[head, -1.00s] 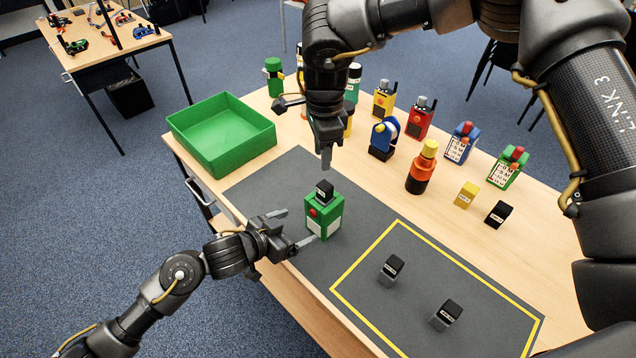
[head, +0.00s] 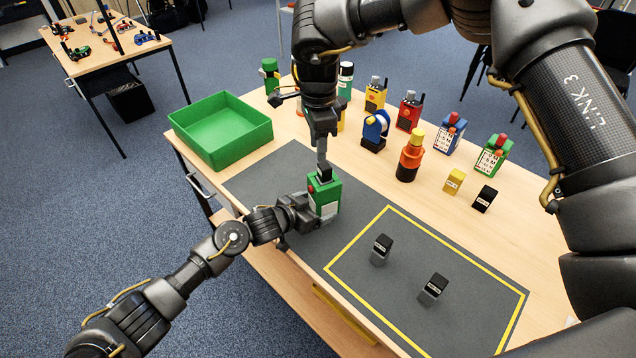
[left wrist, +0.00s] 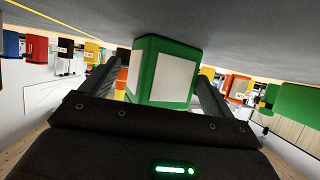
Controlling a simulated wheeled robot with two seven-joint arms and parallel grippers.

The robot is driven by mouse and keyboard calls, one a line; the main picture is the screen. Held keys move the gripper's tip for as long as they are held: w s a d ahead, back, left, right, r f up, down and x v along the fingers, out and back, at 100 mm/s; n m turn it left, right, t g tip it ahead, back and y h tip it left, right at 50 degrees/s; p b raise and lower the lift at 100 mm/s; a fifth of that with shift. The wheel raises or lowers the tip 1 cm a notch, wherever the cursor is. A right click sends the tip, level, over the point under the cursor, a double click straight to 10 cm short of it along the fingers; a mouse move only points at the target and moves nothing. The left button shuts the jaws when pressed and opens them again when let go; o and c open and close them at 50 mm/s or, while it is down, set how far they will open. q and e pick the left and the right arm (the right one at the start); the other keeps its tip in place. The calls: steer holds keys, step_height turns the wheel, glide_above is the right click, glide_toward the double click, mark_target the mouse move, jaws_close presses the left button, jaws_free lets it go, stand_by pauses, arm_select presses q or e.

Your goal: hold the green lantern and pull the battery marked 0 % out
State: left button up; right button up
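The green lantern (head: 326,198) stands upright on the grey mat, with a red button and a pale panel. A black battery (head: 324,176) sticks out of its top; its marking is too small to read. My left gripper (head: 313,207) is at the lantern's lower part. In the left wrist view its open fingers stand on either side of the lantern (left wrist: 164,75), with a visible gap at the left finger. My right gripper (head: 322,160) points down from above, its tips at the battery's top. Its fingers overlap, so I cannot tell whether they grip.
The grey mat (head: 270,185) has a yellow-outlined area holding two black batteries (head: 381,249) (head: 433,287). A green bin (head: 220,130) stands back left. Radios, an orange-black lantern (head: 410,158) and other blocks stand along the table's back and right.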

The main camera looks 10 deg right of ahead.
arm_select(q)
steer(key=shift+r, duration=0.1)
steer(key=shift+w+f, duration=0.35)
steer(key=shift+w, duration=0.05)
steer(key=shift+s+r, duration=0.15)
steer(key=shift+s, duration=0.2)
steer(key=shift+w, duration=0.15)
steer(key=c, duration=1)
arm_select(e)
steer(key=shift+w, duration=0.2)
arm_select(q)
steer(key=shift+d, duration=0.1)
arm_select(e)
steer(key=shift+o, duration=0.2)
